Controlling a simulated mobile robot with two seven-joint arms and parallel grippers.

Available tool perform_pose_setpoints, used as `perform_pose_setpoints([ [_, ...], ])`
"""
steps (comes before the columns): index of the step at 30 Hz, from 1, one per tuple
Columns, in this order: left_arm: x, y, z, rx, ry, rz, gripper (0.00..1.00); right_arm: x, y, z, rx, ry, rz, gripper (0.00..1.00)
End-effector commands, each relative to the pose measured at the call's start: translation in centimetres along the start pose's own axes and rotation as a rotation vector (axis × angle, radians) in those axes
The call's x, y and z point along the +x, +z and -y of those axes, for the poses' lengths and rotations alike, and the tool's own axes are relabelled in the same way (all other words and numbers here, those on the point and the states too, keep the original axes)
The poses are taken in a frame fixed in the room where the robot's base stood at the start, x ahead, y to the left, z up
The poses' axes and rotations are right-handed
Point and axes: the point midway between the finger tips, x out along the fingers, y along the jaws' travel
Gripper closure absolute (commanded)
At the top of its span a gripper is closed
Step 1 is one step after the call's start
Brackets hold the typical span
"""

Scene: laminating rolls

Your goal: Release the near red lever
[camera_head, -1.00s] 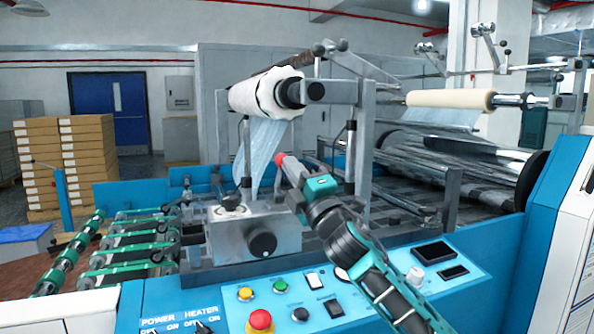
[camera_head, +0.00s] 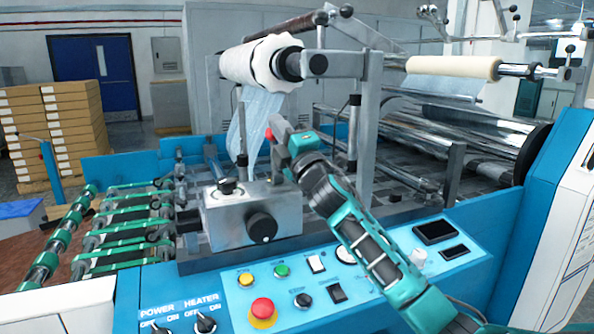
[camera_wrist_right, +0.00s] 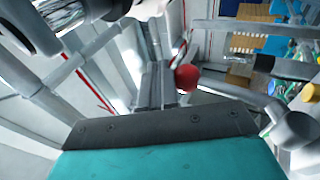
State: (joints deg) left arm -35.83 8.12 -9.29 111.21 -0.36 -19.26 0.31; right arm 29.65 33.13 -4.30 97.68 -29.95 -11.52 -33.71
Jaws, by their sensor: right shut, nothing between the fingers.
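The near lever shows as a red ball knob (camera_head: 268,134) below the white roll, partly hidden by my right gripper. My right gripper (camera_head: 276,121) is shut and empty, with its fingertips close to the left end of the metal frame. The knob sits just left of the grey fingers in the head view. In the right wrist view the red knob (camera_wrist_right: 187,78) is just right of the shut fingers (camera_wrist_right: 157,75); I cannot tell whether they touch it. The lever's shaft is mostly hidden. My left gripper is not in view.
A white film roll (camera_head: 262,62) hangs above on a metal arm. A metal box with a black knob (camera_head: 262,228) stands below the gripper. The blue control panel (camera_head: 375,278) with a red stop button (camera_head: 263,310) lies in front. Metal posts stand right of the gripper.

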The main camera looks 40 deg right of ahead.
Motion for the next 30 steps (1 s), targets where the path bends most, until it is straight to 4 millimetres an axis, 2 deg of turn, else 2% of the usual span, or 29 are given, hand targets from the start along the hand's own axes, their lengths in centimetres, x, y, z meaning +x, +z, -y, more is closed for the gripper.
perform_pose_setpoints([
  [23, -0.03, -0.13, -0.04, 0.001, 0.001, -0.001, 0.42, 0.1, 0.04, 0.08, 0.0, 0.001, 0.0, 1.0],
  [30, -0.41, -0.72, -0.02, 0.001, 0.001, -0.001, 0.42, 0.48, 0.33, -0.52, 0.0, 0.001, -0.001, 1.0],
])
